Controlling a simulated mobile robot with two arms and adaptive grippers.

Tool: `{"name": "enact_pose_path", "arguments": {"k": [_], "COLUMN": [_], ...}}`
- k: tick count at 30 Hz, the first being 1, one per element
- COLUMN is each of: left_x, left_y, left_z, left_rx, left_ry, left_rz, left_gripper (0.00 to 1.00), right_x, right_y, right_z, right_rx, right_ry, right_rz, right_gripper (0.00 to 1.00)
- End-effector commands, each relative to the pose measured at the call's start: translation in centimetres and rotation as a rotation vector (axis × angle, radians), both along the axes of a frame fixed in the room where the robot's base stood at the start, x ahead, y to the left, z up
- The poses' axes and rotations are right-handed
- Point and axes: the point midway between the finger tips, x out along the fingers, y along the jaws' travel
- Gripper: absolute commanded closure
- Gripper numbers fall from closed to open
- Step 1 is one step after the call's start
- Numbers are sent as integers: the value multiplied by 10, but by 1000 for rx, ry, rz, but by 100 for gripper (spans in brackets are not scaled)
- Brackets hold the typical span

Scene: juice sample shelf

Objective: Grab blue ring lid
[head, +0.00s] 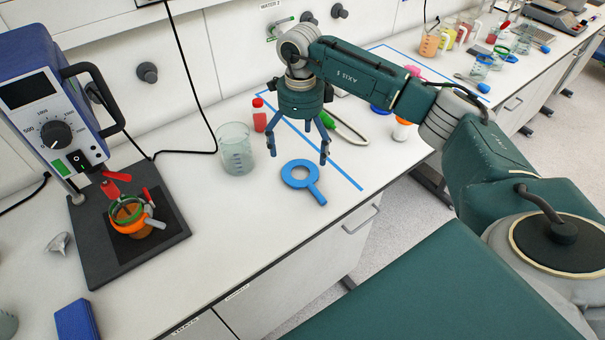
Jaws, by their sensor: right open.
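The blue ring lid (317,189) lies flat on the white bench, a round ring with a short handle pointing toward the bench's front edge. My right gripper (299,158) points down above the bench, just behind the ring lid. Its dark blue fingers are spread, with nothing between them. One fingertip shows close above the ring in the picture; I cannot tell the exact height gap. My left gripper does not show.
A glass beaker (236,150) and a small red bottle (259,115) stand left of the gripper. A green-handled tool (347,128) lies behind it. A stirrer stand (160,243) with an orange vessel (133,222) is at left. Bench is clear in front of the beaker.

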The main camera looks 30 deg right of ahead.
Motion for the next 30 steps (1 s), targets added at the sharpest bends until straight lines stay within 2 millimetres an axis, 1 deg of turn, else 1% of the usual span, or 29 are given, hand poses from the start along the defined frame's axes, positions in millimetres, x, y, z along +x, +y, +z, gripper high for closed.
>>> {"name": "enact_pose_path", "arguments": {"k": [1, 4, 8, 11, 15, 18, 22, 28, 30], "left_x": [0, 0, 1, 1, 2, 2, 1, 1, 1], "left_y": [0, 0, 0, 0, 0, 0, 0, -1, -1], "left_z": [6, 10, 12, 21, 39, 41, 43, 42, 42], "left_rx": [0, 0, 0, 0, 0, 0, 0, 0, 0], "left_ry": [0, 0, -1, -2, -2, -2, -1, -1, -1], "left_rz": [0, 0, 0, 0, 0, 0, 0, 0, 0], "left_gripper": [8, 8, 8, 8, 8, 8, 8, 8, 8], "right_x": [-1, -1, 0, -1, -3, -2, -1, -1, -1], "right_y": [0, 1, 1, 1, 1, 2, 1, 1, 1], "right_z": [-7, -21, -31, -38, -58, -74, -83, -84, -84], "right_rx": [0, 2, 3, 3, 4, 6, 4, 4, 4], "right_ry": [4, 2, 0, 3, 4, 1, -1, -3, -3], "right_rz": [0, -1, 0, 0, 0, 1, 1, 1, 1], "right_gripper": [0, 0, 0, 0, 0, 0, 0, 0, 14]}}
